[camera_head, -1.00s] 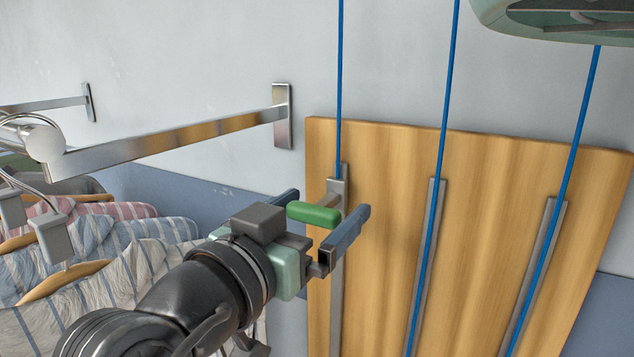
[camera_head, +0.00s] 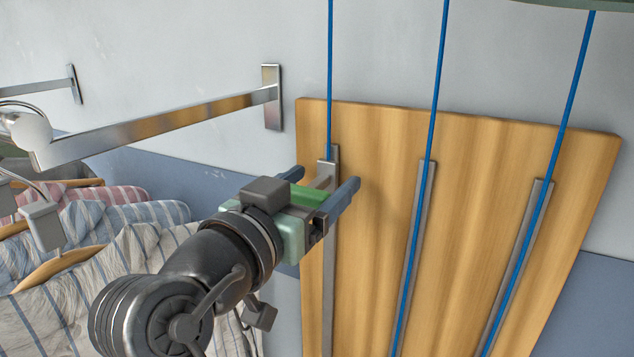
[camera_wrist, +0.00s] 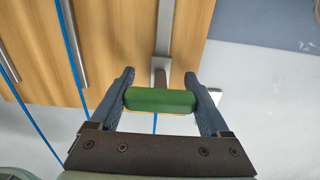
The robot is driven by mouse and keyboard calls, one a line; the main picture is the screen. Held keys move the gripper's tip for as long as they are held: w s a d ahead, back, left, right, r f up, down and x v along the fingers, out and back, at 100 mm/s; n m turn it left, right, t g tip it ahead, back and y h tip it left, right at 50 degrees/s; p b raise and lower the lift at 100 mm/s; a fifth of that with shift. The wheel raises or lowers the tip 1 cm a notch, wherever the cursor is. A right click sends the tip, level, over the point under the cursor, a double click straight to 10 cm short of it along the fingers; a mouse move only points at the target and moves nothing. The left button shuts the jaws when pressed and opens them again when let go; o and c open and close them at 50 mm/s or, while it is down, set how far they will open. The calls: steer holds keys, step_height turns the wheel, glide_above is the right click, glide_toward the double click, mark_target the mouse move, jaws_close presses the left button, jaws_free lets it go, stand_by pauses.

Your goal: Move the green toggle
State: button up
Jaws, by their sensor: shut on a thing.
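The green toggle (camera_wrist: 160,100) is a short rounded bar on a grey metal slider at the leftmost metal track (camera_head: 329,250) of the wooden board. In the head view the toggle (camera_head: 310,197) is partly hidden by my gripper (camera_head: 322,182). In the wrist view it lies crosswise between the two blue-grey fingers of my gripper (camera_wrist: 162,95), with a finger against each end. My gripper is shut on it. The slider stem behind the toggle is near the top end of the track.
The wooden board (camera_head: 470,170) has two more metal tracks with blue cords (camera_head: 436,100) running up. A metal bar (camera_head: 160,125) juts from the wall at left. Striped garments on hangers (camera_head: 120,265) hang at lower left, close to my arm.

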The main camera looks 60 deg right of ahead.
jaws_close()
steer(key=shift+f, duration=0.15)
step_height(320, 180, down, 34)
steer(key=b, duration=3)
steer(key=shift+f, duration=0.35)
steer(key=o, duration=1.4)
jaws_free()
steer(key=shift+r, duration=0.2)
steer(key=shift+a, duration=0.1)
